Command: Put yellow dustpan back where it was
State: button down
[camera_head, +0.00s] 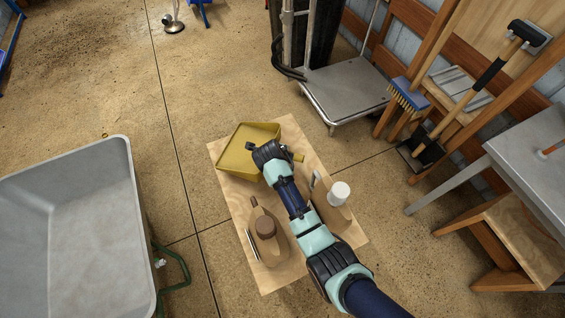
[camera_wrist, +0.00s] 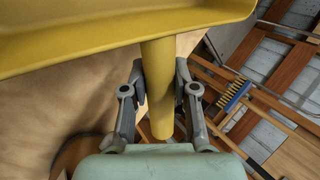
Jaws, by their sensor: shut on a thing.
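The yellow dustpan (camera_head: 240,150) is at the far left end of a light wooden board (camera_head: 298,140) in the head view, its open pan facing up and away. My gripper (camera_head: 272,160) is at the near side of the pan. In the wrist view my gripper (camera_wrist: 158,78) is shut on the dustpan's (camera_wrist: 110,30) round handle, one finger on each side. The pan spreads across the top of that view. I cannot tell whether the pan touches the board or hangs just above it.
Brown wooden tools (camera_head: 265,228) and a white-topped object (camera_head: 339,194) sit on the board beside my arm. A grey cart tub (camera_head: 70,220) stands left. A flat trolley (camera_head: 345,90) is behind. A blue brush (camera_head: 408,95), a shovel (camera_head: 428,150) and a metal table (camera_head: 530,160) are right.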

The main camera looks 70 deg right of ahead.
jog(key=shift+f+b, duration=0.9)
jog(key=shift+f, duration=1.45)
jog(key=c, duration=0.9)
grip_release()
jog(key=shift+r, duration=0.25)
jog(key=p+v, duration=0.5)
jog(key=v, duration=0.6)
jog(key=shift+a+r, duration=0.2)
jog(key=shift+r, duration=0.1)
jog(key=shift+w, duration=0.1)
